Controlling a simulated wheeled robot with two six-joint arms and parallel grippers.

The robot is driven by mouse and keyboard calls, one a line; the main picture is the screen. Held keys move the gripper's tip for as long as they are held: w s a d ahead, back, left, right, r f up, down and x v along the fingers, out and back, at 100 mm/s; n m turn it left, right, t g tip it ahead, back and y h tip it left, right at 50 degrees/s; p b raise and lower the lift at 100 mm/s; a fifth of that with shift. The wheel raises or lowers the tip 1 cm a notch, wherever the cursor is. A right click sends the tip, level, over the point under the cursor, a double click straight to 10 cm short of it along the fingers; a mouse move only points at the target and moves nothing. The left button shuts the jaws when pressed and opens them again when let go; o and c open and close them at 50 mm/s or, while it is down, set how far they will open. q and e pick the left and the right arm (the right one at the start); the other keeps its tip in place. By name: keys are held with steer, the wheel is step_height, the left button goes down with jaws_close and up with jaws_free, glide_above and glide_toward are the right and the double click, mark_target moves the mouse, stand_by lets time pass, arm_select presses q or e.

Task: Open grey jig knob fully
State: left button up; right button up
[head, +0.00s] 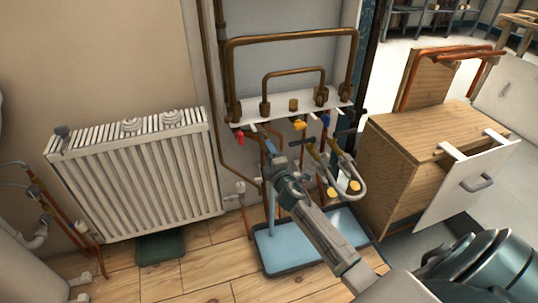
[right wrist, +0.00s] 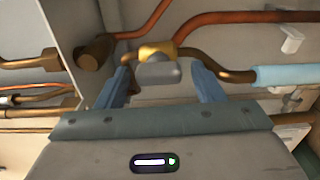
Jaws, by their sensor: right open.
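In the right wrist view, the grey knob (right wrist: 160,73) sits on a brass valve body (right wrist: 158,52) in a copper pipe run. My right gripper (right wrist: 162,80) is open, with one blue finger on each side of the knob. A gap shows between the knob and each finger, so they look apart. In the head view, my right gripper (head: 288,150) reaches up to the pipework below the white manifold board. I cannot make out the grey knob there; the gripper probably covers it. My left gripper is not in view.
Red (head: 240,138), yellow (head: 299,125) and blue (head: 326,119) handles sit along the white board (head: 275,113). A blue tray (head: 285,258) lies on the floor below. A white radiator (head: 135,175) stands left, a wooden cabinet (head: 395,185) right. Copper pipes crowd the gripper.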

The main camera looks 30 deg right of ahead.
steer(key=v, duration=1)
steer(key=shift+s+a, duration=0.1)
steer(key=shift+a, duration=0.05)
